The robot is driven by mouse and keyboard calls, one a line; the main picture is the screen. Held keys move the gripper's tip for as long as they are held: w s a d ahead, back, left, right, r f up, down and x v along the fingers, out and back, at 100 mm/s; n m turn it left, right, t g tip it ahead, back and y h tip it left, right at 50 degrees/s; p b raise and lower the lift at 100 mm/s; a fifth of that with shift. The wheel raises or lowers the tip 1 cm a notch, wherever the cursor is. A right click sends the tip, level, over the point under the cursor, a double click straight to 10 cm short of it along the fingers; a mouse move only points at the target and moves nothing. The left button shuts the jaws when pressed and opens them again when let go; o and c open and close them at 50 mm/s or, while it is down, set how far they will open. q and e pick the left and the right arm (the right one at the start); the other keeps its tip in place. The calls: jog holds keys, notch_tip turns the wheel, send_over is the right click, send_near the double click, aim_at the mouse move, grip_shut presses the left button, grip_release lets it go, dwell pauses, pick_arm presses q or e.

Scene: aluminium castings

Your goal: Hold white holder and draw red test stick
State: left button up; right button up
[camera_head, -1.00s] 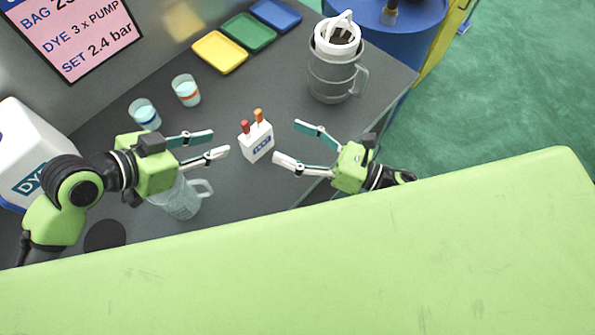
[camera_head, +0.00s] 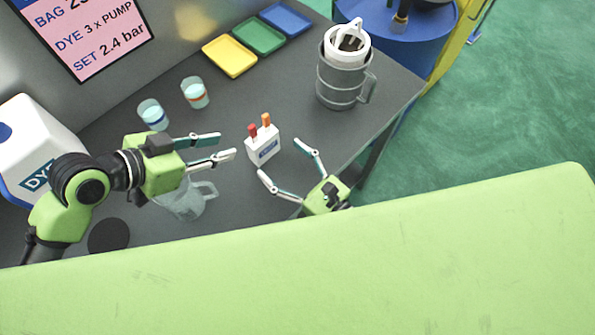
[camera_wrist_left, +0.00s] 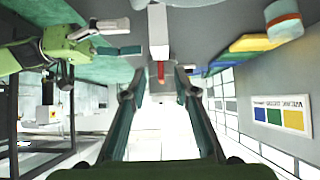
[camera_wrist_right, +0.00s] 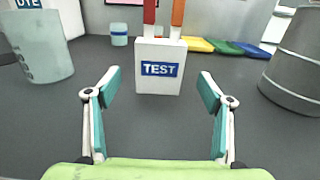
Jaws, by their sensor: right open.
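The white holder (camera_head: 263,151) with a blue TEST label stands upright on the grey table. A red test stick (camera_head: 252,131) and an orange stick (camera_head: 266,119) stand in its top. The holder (camera_wrist_right: 158,82) is straight ahead between the fingers in the right wrist view. My left gripper (camera_head: 226,147) is open and empty, to the left of the holder and apart from it. In the left wrist view the red stick (camera_wrist_left: 161,70) shows between the fingers, further off. My right gripper (camera_head: 287,160) is open and empty, below and right of the holder, pointing at it.
A clear jug (camera_head: 187,202) stands below my left gripper. Two small cups (camera_head: 153,114) (camera_head: 195,92) stand behind it. A grey metal jug (camera_head: 342,84) with a white insert stands at the right. Yellow (camera_head: 230,56), green and blue trays lie at the back.

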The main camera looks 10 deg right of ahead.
aim_at(268, 148)
jog(key=x, duration=0.7)
jog(key=shift+w+a, duration=0.15)
jog(key=shift+c, duration=0.5)
